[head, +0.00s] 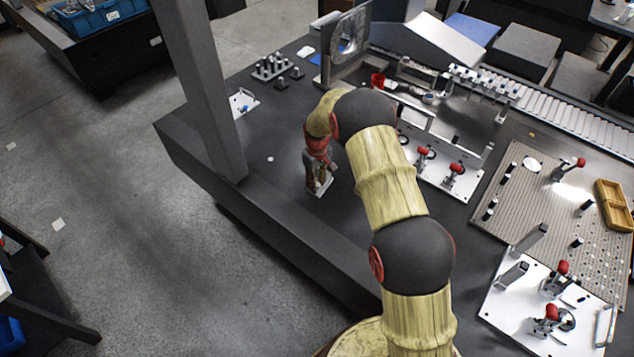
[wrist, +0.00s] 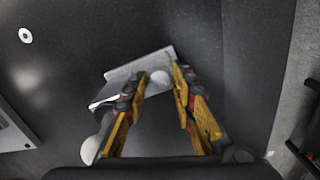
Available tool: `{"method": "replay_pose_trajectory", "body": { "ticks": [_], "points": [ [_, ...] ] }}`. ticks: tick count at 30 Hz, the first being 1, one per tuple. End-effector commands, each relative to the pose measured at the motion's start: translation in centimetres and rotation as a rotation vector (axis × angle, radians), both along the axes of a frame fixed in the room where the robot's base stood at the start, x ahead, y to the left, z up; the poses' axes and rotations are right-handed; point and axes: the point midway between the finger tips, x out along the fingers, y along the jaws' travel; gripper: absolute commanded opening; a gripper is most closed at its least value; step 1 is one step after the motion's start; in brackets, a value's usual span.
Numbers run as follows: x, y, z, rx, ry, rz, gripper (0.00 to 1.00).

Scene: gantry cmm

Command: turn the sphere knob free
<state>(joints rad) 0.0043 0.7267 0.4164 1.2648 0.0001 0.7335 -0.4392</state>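In the head view my gripper (head: 319,178) points down over the same small pale block (head: 323,188), near the table's left part. The fingers hide part of the block, and the knob cannot be made out there.
A small pale disc (head: 270,159) lies on the table left of my gripper. A grey upright post (head: 205,90) stands at the table's left edge. A white fixture plate with red-tipped clamps (head: 437,172) lies to the right. The dark table around the block is mostly clear.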

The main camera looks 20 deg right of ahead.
Motion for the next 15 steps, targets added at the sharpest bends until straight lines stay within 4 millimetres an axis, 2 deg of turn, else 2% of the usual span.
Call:
{"method": "replay_pose_trajectory", "body": {
  "ticks": [5,15],
  "points": [
    [0.00,-0.01,0.01,0.000,0.000,0.000,0.37],
    [0.02,-0.02,-0.01,0.000,0.000,-0.015,0.37]
  ]
}}
